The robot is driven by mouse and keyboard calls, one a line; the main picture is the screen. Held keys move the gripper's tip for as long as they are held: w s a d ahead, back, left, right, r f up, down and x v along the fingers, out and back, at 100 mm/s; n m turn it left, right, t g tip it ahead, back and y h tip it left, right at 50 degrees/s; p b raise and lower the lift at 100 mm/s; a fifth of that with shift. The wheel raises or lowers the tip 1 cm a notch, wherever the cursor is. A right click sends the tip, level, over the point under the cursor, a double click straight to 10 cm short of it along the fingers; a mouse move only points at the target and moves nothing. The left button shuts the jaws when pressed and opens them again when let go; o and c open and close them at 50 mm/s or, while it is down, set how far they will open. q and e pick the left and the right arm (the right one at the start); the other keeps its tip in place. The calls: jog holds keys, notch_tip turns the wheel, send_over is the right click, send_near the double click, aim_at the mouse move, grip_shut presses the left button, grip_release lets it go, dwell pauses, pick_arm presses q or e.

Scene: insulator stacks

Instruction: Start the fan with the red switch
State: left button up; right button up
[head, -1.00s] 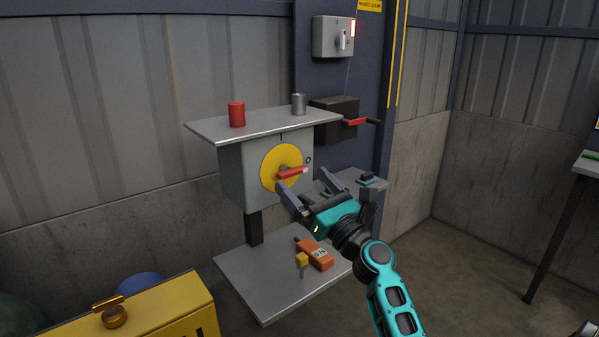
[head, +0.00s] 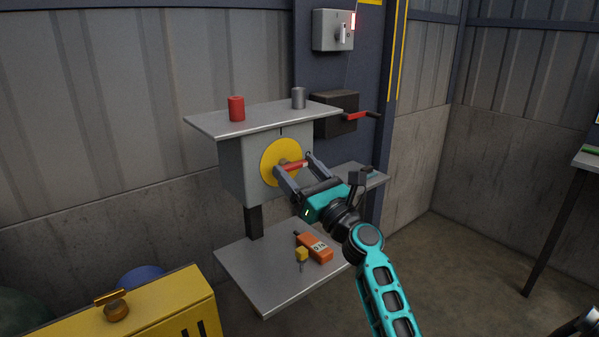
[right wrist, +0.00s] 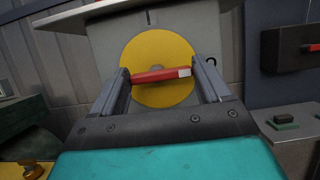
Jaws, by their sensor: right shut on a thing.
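The red switch handle (head: 294,166) sits on a round yellow plate (head: 268,163) on the front of a grey box (head: 232,160). The handle lies about level, its pale tip to the right. My right gripper (head: 294,161) is shut on the red handle, one finger on each side of it. In the right wrist view the red handle (right wrist: 158,75) spans between the fingers. A tick marks the box above the plate, and an O mark shows at the right, partly behind a finger. No fan is in view. My left gripper is not in view.
A shelf (head: 215,126) above the box holds a red cylinder (head: 236,108) and a grey one (head: 298,98). A dark box with a red crank (head: 357,116) is at the right. A lower shelf (head: 262,292) holds an orange device (head: 314,247). A yellow case (head: 160,305) stands front left.

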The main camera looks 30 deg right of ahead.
jog(key=shift+c, duration=1.1)
